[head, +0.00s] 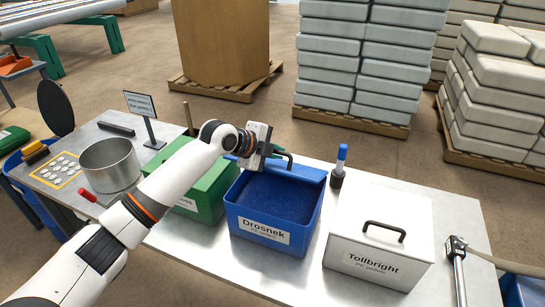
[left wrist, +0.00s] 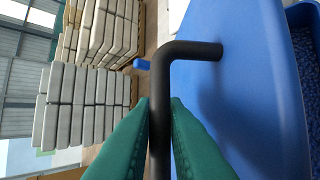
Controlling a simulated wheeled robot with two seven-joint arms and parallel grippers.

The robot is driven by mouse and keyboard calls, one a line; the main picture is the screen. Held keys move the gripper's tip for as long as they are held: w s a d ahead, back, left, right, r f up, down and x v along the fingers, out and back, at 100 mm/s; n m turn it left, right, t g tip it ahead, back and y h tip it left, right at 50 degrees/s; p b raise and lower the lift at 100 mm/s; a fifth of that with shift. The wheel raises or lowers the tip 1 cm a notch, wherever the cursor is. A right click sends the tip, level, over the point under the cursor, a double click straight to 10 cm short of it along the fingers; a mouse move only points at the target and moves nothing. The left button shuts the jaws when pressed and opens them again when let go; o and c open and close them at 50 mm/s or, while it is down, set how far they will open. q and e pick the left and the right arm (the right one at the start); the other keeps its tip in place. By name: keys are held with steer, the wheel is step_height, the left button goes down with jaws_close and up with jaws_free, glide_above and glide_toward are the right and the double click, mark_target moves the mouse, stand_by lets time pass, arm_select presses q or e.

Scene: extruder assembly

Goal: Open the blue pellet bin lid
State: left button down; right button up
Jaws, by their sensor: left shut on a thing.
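The blue pellet bin (head: 237,217), labelled Drosnek, stands on the table with blue pellets (head: 277,195) showing inside. Its blue lid (head: 305,171) is raised at the bin's far edge; the lid's flat face also fills the right of the left wrist view (left wrist: 255,70). My left gripper (head: 273,151) is at the lid's black bent handle (left wrist: 190,50). Its green fingers (left wrist: 160,112) are shut on the handle, one on each side. My right gripper is out of view.
A green bin (head: 207,197) stands left of the blue bin, partly behind my left arm. A closed white Tollbright bin (head: 380,235) stands to the right. A metal pot (head: 110,165) sits at the left.

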arm_select(q)
steer(key=shift+w+d+r, duration=0.1)
steer(key=shift+w+r, duration=0.2)
steer(key=c, duration=1.5)
jaws_free()
steer(key=shift+o, duration=0.2)
steer(key=shift+s, duration=0.1)
steer(key=shift+s+a+r, duration=0.1)
steer(key=shift+a+r, duration=0.05)
steer(key=shift+a, duration=0.1)
steer(key=b+v, duration=0.2)
steer(key=v, duration=0.9)
steer(key=shift+r, duration=0.15)
steer(key=shift+s, duration=0.1)
